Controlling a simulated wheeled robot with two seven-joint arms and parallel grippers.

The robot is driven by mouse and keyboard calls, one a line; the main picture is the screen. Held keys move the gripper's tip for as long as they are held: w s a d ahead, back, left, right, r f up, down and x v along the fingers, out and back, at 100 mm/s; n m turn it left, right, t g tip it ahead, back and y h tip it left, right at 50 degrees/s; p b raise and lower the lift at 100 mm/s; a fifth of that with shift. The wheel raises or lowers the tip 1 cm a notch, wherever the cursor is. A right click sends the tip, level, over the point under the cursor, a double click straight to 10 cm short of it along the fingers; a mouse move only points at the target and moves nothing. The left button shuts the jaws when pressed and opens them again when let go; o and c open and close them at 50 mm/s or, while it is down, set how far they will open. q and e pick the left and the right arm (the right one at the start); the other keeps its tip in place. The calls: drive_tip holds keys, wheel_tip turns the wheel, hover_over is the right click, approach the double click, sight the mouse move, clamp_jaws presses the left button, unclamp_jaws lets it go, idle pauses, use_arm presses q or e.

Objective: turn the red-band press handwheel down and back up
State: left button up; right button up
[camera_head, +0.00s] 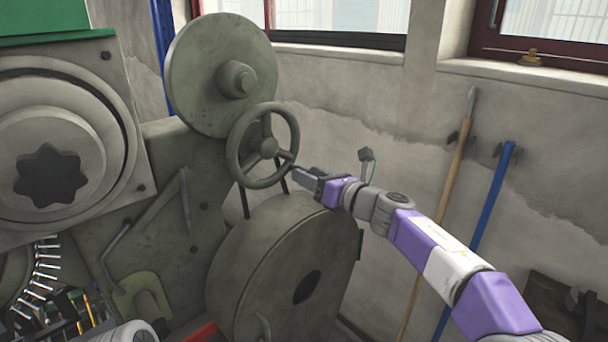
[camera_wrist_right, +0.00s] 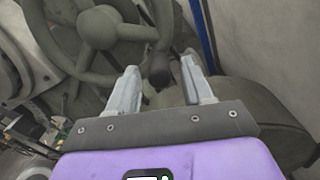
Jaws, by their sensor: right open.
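A grey-green handwheel (camera_head: 268,148) with a hub and spokes stands at the front of a large grey machine, in the middle of the head view. No red band shows on the machine part in view. My right gripper (camera_head: 298,179) is at the lower right edge of the wheel. In the right wrist view, the handwheel (camera_wrist_right: 98,28) fills the upper left. My right gripper (camera_wrist_right: 160,68) is open there, and a short dark knob (camera_wrist_right: 159,72) shows between its two fingers, with no visible grip on it. My left gripper is not in view.
A large round disc (camera_head: 215,75) is above the wheel and a drum-like housing (camera_head: 260,265) below it. A green band (camera_head: 50,25) tops the machine part at the left. A wooden pole (camera_head: 445,190) and a blue pole (camera_head: 490,205) lean on the wall at the right.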

drive_tip(key=v, duration=0.5)
